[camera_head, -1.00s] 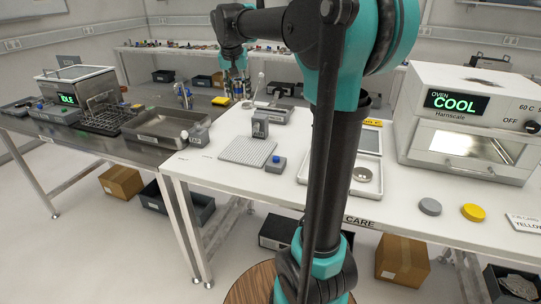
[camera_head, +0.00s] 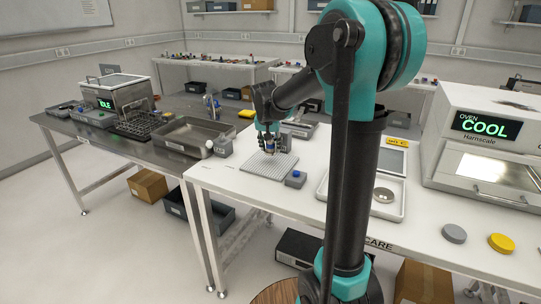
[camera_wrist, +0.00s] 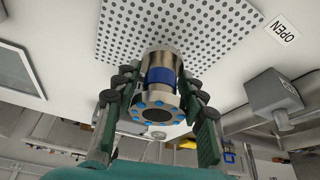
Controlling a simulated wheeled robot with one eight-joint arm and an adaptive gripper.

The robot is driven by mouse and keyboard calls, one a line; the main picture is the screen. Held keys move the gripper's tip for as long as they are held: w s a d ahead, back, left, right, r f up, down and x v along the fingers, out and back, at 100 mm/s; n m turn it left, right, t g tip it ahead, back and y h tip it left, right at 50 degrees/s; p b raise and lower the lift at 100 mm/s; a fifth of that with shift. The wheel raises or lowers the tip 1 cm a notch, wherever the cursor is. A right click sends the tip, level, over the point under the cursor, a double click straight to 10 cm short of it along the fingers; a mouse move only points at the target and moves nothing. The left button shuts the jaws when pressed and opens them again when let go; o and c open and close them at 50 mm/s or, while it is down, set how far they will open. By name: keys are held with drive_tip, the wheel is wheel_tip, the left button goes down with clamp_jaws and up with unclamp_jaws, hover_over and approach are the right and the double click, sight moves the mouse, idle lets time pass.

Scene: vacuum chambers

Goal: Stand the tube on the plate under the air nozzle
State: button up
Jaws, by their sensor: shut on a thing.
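The tube (camera_wrist: 160,78) is a metal cylinder with a blue band and a ring of blue dots on its near end. My gripper (camera_wrist: 158,92) is shut on it, with a finger on either side. In the head view my gripper (camera_head: 270,148) points down over the perforated plate (camera_head: 257,168), and the tube shows only small between the fingers. The plate (camera_wrist: 190,25) lies beyond the tube's far end in the wrist view. I cannot tell whether the tube touches it. A grey stand (camera_head: 289,143), likely the air nozzle's, is at the plate's back, partly hidden by my gripper.
A grey box with a blue button (camera_head: 295,179) sits at the plate's right front corner. A white tray (camera_head: 340,204) and the oven (camera_head: 480,150) are to the right. A steel basin (camera_head: 186,139) is at left.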

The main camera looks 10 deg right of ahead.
sight(270, 151)
drive_tip(key=shift+f, duration=2)
drive_tip(key=shift+f, duration=0.15)
drive_tip(key=o, duration=1.4)
drive_tip(key=v, duration=1.2)
